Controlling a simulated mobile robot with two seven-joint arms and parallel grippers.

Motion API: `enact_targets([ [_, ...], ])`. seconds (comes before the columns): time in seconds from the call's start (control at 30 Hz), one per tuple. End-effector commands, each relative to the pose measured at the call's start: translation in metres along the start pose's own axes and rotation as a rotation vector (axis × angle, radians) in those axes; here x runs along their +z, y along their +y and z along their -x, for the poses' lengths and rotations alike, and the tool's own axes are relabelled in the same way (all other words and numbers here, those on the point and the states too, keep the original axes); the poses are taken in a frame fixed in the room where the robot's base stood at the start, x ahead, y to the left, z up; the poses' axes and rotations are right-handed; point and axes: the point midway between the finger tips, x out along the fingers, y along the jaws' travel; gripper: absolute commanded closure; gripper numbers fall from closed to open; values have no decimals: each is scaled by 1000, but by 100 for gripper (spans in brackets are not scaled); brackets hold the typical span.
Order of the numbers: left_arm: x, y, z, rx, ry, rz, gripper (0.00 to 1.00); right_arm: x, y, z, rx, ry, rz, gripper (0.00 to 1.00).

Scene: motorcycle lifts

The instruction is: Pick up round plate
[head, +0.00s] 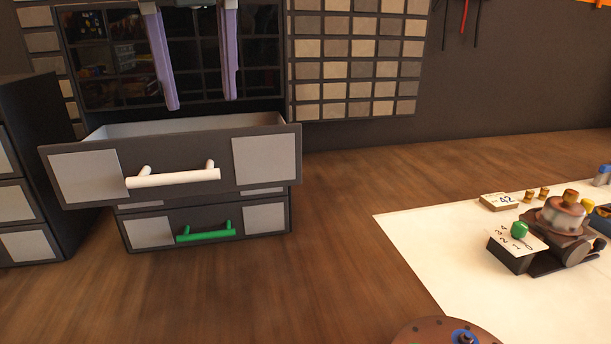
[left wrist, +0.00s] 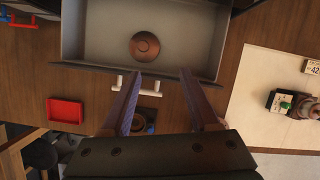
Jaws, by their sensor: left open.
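A round copper-brown plate (left wrist: 145,46) with raised rings lies flat inside the open grey drawer (left wrist: 100,30) in the left wrist view. In the head view the drawer (head: 107,165) is pulled out, and its front wall hides the plate. My left gripper (head: 200,104) has two purple fingers, spread apart and pointing down above the drawer. In the left wrist view the left gripper (left wrist: 161,75) is open and empty, with its fingertips appearing near the drawer's front edge and the plate beyond them. My right gripper is not in view.
A white handle (head: 172,179) is on the open drawer's front. A closed drawer with a green handle (head: 206,232) is below. A white mat (head: 430,240) at right bears a brown mechanism (head: 563,218). A riveted brown disc (head: 430,333) shows at the bottom. A red tray (left wrist: 66,111) lies left.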

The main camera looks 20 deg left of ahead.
Motion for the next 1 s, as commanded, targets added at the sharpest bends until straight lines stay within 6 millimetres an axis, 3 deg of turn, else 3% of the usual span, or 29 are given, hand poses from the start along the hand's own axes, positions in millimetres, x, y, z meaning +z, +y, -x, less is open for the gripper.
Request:
enact_targets([
  [0.03, 8, 10, -3, 40, -32, 37, 38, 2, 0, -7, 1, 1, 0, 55],
  [0.2, 19, 23, -16, 90, -61, 75, 38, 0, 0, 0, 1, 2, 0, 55],
  [0.8, 19, 34, -91, 82, -58, 68, 38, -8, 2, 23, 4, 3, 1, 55],
  [1.0, 19, 34, -96, 80, -60, 66, 38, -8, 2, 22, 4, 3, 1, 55],
])
